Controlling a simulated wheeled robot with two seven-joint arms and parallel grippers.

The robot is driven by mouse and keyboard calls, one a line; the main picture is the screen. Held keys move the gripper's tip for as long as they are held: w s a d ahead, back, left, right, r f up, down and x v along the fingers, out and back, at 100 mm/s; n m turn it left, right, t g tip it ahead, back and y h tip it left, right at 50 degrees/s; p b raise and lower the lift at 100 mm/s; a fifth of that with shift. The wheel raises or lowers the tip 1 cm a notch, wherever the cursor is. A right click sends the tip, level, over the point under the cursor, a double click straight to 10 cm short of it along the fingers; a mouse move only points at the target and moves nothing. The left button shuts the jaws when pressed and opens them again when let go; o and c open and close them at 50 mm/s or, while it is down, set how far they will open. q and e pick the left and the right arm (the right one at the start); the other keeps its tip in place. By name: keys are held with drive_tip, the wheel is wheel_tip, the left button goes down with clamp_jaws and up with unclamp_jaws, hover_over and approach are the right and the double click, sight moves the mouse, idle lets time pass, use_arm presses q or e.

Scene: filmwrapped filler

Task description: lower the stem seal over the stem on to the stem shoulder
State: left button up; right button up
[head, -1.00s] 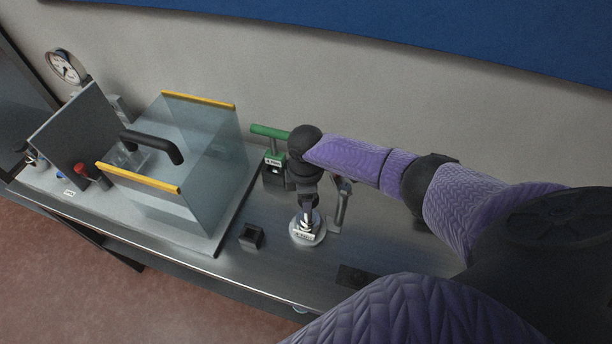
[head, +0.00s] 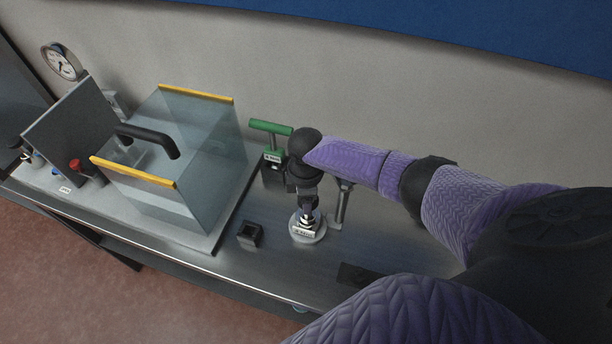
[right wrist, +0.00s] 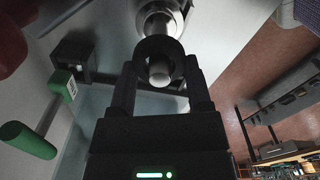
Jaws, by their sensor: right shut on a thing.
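My right gripper (right wrist: 161,70) is shut on the stem seal (right wrist: 151,50), a dark ring between its fingertips in the right wrist view. The pale rounded end of the metal stem (right wrist: 160,74) shows in the ring's opening. I cannot tell how far down the stem the ring sits. In the head view, my right gripper (head: 308,203) is above the metal fitting on a round pale base (head: 319,237), with a small white label in front. The seal and stem shoulder are hard to make out there. My left gripper is out of view.
A clear box with yellow edges (head: 134,172) and a black handle stands left. A green-handled tool (head: 270,128) is behind the gripper. A small black open block (head: 250,235) and an upright metal post (head: 342,204) flank the base. A dark flat piece (head: 360,275) lies front right.

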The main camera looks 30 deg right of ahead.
drive_tip(key=shift+f+b, duration=1.45)
drive_tip(key=shift+f, duration=0.4)
drive_tip(key=o, duration=1.3)
drive_tip(key=shift+c, duration=0.2)
wheel_tip(320, 180, up, 10)
drive_tip(key=p, duration=0.2)
drive_tip(key=shift+p, duration=0.35)
